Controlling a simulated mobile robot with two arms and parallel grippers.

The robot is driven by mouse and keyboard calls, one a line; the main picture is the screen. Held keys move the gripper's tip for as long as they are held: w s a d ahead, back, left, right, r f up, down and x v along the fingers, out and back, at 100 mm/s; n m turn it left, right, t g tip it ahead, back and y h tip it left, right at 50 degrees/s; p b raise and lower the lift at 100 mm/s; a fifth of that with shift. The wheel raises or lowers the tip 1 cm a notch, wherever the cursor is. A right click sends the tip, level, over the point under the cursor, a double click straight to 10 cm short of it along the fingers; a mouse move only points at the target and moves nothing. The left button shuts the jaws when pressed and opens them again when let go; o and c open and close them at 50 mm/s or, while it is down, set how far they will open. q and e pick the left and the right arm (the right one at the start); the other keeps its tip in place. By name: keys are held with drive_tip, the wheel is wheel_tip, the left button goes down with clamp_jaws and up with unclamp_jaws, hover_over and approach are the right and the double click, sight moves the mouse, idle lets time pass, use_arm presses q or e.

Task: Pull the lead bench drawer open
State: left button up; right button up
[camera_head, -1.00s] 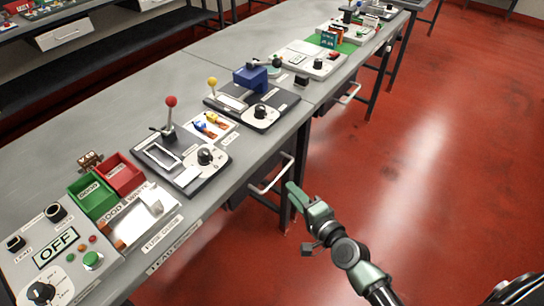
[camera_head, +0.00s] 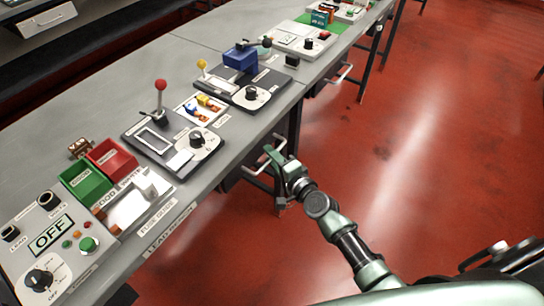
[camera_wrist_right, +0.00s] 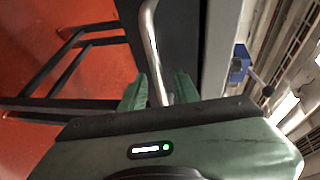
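The lead bench drawer is a dark front under the near bench's edge, mostly hidden by the bench top. Its silver bar handle (camera_head: 257,182) sticks out over the floor. The LEAD label (camera_head: 170,230) is on the bench edge to the left. My right gripper (camera_head: 280,163) is at the handle. In the right wrist view the handle (camera_wrist_right: 151,45) runs down between the two green fingers (camera_wrist_right: 160,90). The fingers stand apart on either side of the bar, with some gap visible. The drawer looks closed. My left gripper is not in view.
A farther bench has another drawer handle (camera_head: 342,74). The red floor to the right is clear.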

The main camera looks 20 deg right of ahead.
clamp_jaws()
idle(1.2)
